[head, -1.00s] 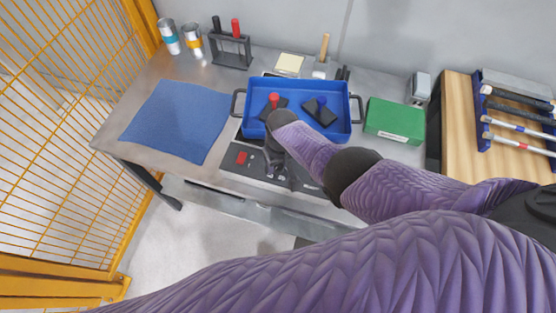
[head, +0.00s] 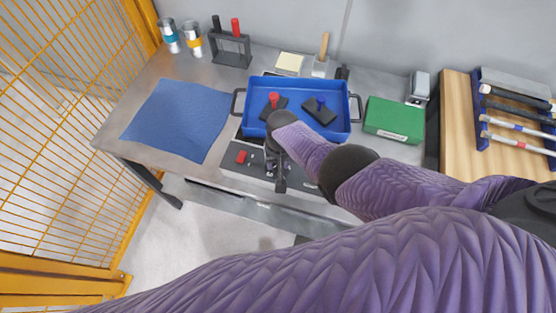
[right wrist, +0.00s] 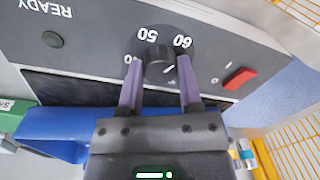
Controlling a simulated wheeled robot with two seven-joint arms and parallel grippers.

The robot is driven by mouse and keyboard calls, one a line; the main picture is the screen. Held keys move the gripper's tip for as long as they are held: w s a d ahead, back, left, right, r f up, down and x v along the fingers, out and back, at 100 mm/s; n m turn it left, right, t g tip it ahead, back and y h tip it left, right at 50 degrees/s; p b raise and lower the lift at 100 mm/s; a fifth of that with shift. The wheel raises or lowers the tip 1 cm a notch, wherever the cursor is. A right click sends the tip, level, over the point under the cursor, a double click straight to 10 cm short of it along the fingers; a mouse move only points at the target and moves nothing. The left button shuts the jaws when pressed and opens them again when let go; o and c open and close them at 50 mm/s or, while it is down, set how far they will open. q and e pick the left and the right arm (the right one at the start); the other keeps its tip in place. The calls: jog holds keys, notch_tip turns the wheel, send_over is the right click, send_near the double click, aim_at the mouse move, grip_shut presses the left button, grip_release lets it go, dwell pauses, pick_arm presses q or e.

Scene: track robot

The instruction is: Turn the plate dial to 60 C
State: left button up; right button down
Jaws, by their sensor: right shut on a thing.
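The plate dial (right wrist: 154,58) is a dark round knob on the grey front panel (right wrist: 95,36). In the right wrist view the panel appears upside down, with the marks 50 and 60 beside the dial. My right gripper (right wrist: 160,66) is shut on the dial, one purple finger on each side. I cannot read the dial's pointer clearly. In the head view my right gripper (head: 275,172) is over the panel at the table's front, and its wrist hides the dial. My left gripper is not in view.
A red switch (head: 241,157) is on the panel beside my gripper. Behind it is a blue tray (head: 255,91) holding black pieces with red and blue knobs. A green box (head: 394,118) is at right and a blue mat (head: 176,119) at left.

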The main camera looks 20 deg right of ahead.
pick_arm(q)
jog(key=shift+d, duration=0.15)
pick_arm(e)
jog(key=shift+c, duration=1.3)
grip_release()
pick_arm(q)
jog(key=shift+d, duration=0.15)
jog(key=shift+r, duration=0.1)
pick_arm(e)
jog(key=shift+r, duration=0.15)
pick_arm(q)
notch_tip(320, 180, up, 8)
jog(key=p, duration=0.8)
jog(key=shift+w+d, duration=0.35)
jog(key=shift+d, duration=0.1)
pick_arm(e)
notch_tip(320, 180, up, 10)
jog(key=shift+d+f, duration=0.2)
jog(key=shift+d, duration=0.05)
